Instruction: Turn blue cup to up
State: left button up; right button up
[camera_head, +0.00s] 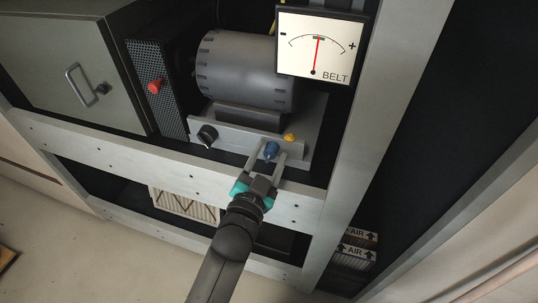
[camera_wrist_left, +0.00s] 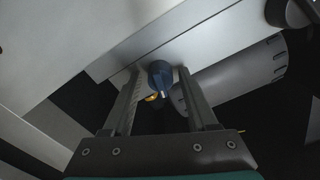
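The blue cup appears as a small blue knob (camera_head: 271,149) on the light front plate below the motor. It also shows in the left wrist view (camera_wrist_left: 160,73), with a pale mark at its lower edge. My left gripper (camera_head: 267,158) is open, with one finger on each side of the blue knob. In the left wrist view the fingers (camera_wrist_left: 159,76) show a gap on both sides of the knob, and nothing is held. Whether the fingertips reach fully around it in depth is hard to tell. My right gripper is not in view.
A black knob (camera_head: 207,134) sits left on the same plate, and a yellow button (camera_head: 290,137) is close by on the right. A grey motor (camera_head: 246,72) is above. A BELT gauge (camera_head: 319,46) has its red needle near centre. A rack beam (camera_head: 180,168) runs below.

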pick_arm(q)
jog(key=shift+o, duration=0.5)
